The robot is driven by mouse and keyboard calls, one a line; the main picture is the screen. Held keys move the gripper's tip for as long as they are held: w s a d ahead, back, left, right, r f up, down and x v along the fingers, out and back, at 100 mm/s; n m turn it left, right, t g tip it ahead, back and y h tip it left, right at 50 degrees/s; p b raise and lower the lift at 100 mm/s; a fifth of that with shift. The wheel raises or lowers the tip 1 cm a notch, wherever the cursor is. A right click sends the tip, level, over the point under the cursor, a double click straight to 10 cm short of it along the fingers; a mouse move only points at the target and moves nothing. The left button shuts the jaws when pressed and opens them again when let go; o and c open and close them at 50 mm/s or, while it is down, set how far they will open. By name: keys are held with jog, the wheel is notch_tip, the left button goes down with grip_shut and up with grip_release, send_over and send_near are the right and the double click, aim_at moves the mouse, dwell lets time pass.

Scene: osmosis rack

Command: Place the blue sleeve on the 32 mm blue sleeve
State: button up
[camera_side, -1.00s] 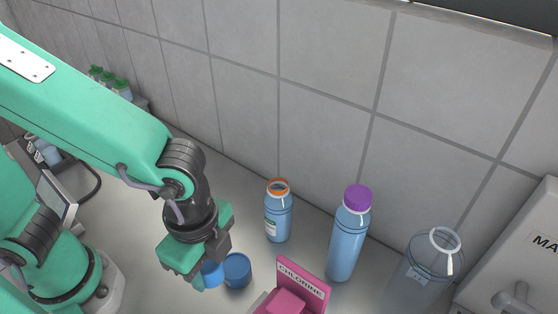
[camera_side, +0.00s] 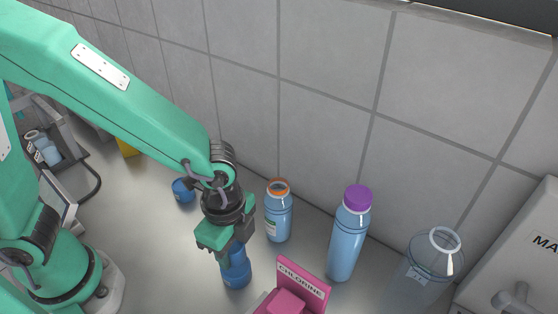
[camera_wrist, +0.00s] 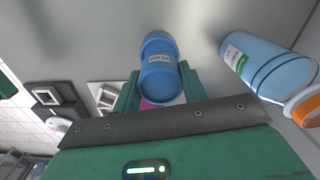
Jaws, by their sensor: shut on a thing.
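My gripper (camera_side: 232,246) is shut on a blue sleeve, directly above a second blue sleeve (camera_side: 236,274) that stands on the bench. In the side view the held sleeve (camera_side: 236,256) is partly covered by the fingers, and the two look lined up as one column. In the wrist view the held sleeve (camera_wrist: 160,86) is between both fingers, with the other blue sleeve (camera_wrist: 158,42) just beyond its end. A small white label shows there, too small to read. I cannot tell whether the two sleeves touch or are nested. Another blue cup-like piece (camera_side: 183,190) stands farther left.
A blue bottle with an orange ring (camera_side: 278,212) stands close right of my gripper. A purple-capped bottle (camera_side: 349,235), a clear vessel (camera_side: 430,262) and a pink chlorine box (camera_side: 300,285) are farther right. The bench left of the gripper is mostly clear.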

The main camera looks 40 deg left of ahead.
aim_at(234, 256)
jog(key=shift+f, duration=1.45)
jog(key=shift+f, duration=0.15)
jog(key=o, duration=1)
jog(key=shift+r, duration=0.2)
notch_tip(234, 256, up, 12)
